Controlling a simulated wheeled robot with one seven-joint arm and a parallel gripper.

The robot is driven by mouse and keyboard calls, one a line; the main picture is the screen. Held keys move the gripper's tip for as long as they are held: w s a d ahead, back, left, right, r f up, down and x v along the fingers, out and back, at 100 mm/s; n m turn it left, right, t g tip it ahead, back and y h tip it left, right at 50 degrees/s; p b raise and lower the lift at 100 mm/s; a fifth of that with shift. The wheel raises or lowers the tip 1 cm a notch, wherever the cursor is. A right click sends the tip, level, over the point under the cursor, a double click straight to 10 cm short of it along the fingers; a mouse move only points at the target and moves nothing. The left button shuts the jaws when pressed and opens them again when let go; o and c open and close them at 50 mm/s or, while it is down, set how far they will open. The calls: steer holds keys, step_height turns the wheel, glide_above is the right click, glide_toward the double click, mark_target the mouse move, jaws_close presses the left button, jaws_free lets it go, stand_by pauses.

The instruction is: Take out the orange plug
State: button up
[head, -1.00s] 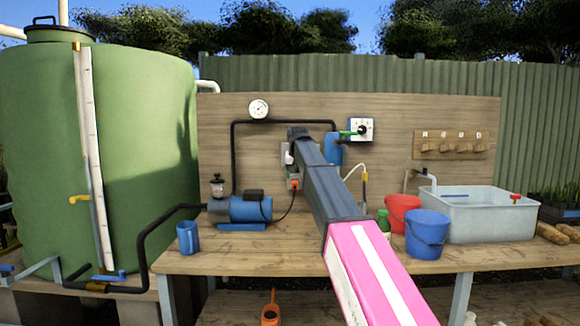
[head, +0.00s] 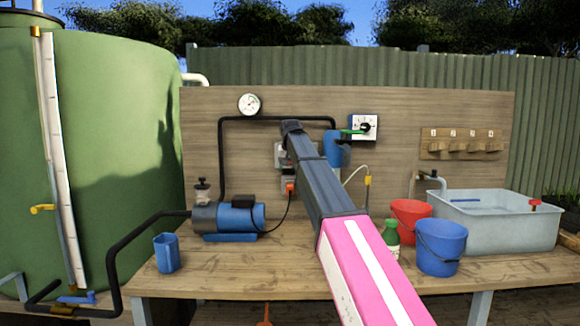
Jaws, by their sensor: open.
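The orange plug (head: 290,188) sits low on the wooden backboard, just left of my arm, with a black cable curving down from it to the blue pump. A pale socket plate (head: 280,155) shows just above it, partly covered by my arm. My dark grey and pink arm reaches up and away from the lower right, its far end in front of the backboard above the plug. My gripper's fingers are hidden behind the arm. I see no contact with the plug.
The blue pump (head: 240,217) and a blue jug (head: 166,253) stand left on the bench (head: 215,280). A green bottle (head: 391,238), red bucket (head: 411,220), blue bucket (head: 440,247) and grey tub (head: 500,222) stand right. A switch box (head: 364,126) hangs above.

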mark_target(290, 186)
steer(key=x, duration=1.1)
steer(key=shift+w+r, duration=0.1)
steer(key=shift+w, duration=0.3)
steer(key=c, duration=0.9)
steer(key=shift+s, duration=3)
